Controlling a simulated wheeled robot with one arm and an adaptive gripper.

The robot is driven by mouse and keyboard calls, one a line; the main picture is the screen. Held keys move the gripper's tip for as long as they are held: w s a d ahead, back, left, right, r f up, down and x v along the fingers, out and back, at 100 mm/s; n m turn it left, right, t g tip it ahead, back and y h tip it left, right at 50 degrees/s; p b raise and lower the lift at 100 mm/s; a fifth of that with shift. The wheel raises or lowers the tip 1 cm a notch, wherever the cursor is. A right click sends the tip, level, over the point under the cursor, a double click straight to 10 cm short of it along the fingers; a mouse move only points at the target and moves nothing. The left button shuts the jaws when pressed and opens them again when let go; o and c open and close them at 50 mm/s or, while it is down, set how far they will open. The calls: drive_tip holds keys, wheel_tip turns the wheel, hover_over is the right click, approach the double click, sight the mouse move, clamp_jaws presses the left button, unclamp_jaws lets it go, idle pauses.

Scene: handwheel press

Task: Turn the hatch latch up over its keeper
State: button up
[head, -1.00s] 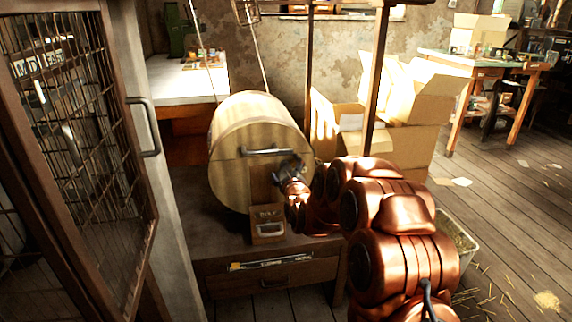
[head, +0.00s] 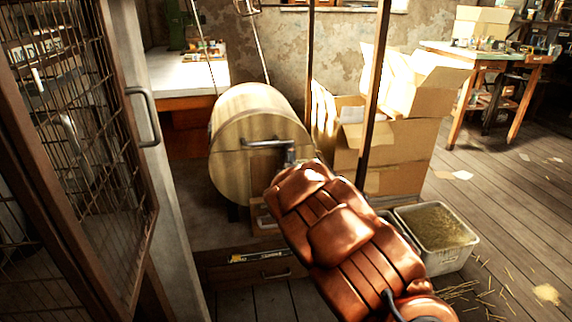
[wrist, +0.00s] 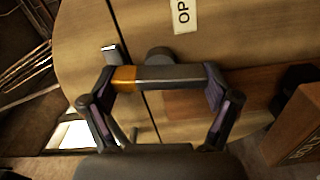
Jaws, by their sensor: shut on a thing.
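The latch (wrist: 168,74), a grey bar with an orange end (wrist: 124,78), shows in the wrist view against the drum's wooden face. My gripper (wrist: 160,82) is shut on the latch, with a finger at each end of the part seen. The orange end reaches across the dark seam in the wood. A small metal piece (wrist: 111,49) shows beside the orange end; I cannot tell if it is the keeper. A dark round knob (wrist: 159,58) sits beside the bar. In the head view my arm covers most of the gripper at the drum (head: 232,165).
A metal bar handle (head: 262,143) crosses the drum's face. A caged door (head: 85,140) stands close on the left. A bin of straw (head: 437,235) and cardboard boxes (head: 400,150) are on the right. A small wooden box (wrist: 300,140) stands near the gripper.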

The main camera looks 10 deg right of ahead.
drive_tip(key=shift+a+n+b, duration=0.1)
drive_tip(key=shift+n+b, duration=0.4)
drive_tip(key=shift+n, duration=0.3)
drive_tip(key=o, duration=0.9)
drive_tip(key=s, duration=1.2)
